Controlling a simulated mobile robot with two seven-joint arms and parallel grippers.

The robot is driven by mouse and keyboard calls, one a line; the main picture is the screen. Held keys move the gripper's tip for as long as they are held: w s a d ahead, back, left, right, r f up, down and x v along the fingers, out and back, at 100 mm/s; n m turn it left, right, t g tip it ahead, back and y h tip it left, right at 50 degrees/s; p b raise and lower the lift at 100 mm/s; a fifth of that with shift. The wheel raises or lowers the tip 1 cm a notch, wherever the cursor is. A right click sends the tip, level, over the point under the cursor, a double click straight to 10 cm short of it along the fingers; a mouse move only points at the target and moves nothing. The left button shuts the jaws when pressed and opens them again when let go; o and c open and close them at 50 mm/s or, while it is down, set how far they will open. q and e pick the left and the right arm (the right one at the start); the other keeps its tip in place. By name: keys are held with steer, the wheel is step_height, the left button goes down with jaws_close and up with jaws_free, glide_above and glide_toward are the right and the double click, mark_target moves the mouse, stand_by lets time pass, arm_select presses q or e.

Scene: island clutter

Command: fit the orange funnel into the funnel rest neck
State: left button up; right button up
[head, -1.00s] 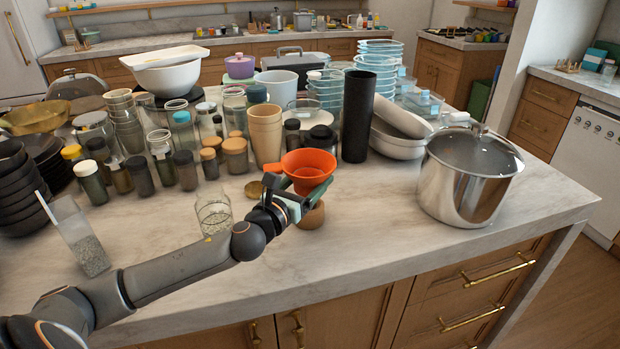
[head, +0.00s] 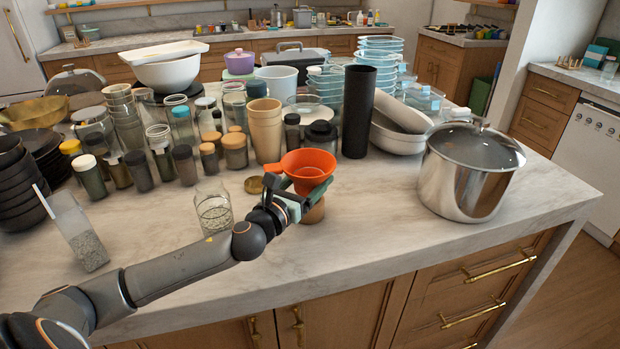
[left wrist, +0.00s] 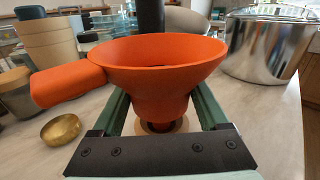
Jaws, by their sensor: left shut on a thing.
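The orange funnel (head: 308,165) is upright in my left gripper (head: 310,193), near the front middle of the island. In the left wrist view the funnel (left wrist: 160,62) fills the middle, with its handle to the left, and the green fingers (left wrist: 160,112) are shut on its lower body. The funnel rest (head: 313,212) is a round wooden piece just below the funnel, partly hidden by the gripper. In the left wrist view the rest (left wrist: 150,127) shows beneath the funnel's spout. I cannot tell if the spout is inside the neck. My right gripper is not in view.
A large steel pot (head: 465,175) stands to the right and a black cylinder (head: 357,112) behind. A glass jar (head: 213,208) and a small brass bowl (head: 254,185) stand to the left. The counter in front is clear.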

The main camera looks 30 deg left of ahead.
mark_target(310, 191)
arm_select(q)
steer(key=shift+f+b, duration=1.15)
steer(key=shift+f, duration=0.5)
steer(key=o, duration=1.4)
steer(key=shift+s, duration=0.25)
steer(key=s, duration=1)
steer(key=shift+d+b, duration=0.25)
steer(key=shift+b, duration=0.15)
steer(key=shift+s, duration=1)
